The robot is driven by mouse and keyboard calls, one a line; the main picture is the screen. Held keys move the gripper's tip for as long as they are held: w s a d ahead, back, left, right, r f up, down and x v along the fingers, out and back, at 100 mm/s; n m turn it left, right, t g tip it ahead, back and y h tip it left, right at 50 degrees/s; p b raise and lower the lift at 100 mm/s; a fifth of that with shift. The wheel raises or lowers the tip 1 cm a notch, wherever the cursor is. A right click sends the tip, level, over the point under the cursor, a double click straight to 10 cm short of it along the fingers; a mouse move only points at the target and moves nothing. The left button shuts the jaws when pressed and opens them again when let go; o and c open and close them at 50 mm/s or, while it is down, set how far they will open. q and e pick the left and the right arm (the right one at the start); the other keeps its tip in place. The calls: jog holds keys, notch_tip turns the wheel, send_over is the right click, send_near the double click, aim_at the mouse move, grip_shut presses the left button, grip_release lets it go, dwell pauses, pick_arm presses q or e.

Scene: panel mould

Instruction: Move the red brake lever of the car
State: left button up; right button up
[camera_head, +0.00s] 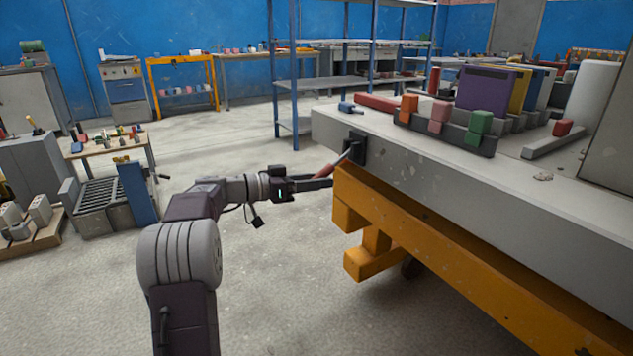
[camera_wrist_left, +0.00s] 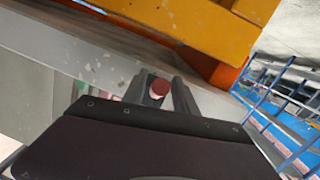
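The brake lever (camera_head: 347,155) is a thin rod with a red grip (camera_head: 322,171), tilted down to the left from a dark bracket on the end of the grey car body (camera_head: 480,182). My left gripper (camera_head: 318,184) is at the lever, its fingers pointing right by the grip's lower end. In the left wrist view the round red end of the grip (camera_wrist_left: 159,88) shows between the two fingers (camera_wrist_left: 160,92). I cannot tell whether the fingers press on it. The right gripper is not in view.
The body rests on a yellow frame (camera_head: 430,255) just right of my gripper. Coloured blocks and upright panels (camera_head: 487,88) stand on top. A blue rack (camera_head: 290,90) stands behind; a workbench (camera_head: 108,146) is at left.

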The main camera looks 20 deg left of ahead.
pick_arm(q)
jog(key=f+p+v, duration=0.1)
jog(key=p+v, duration=0.3)
jog(key=v, duration=0.5)
jog(key=shift+r, duration=0.4)
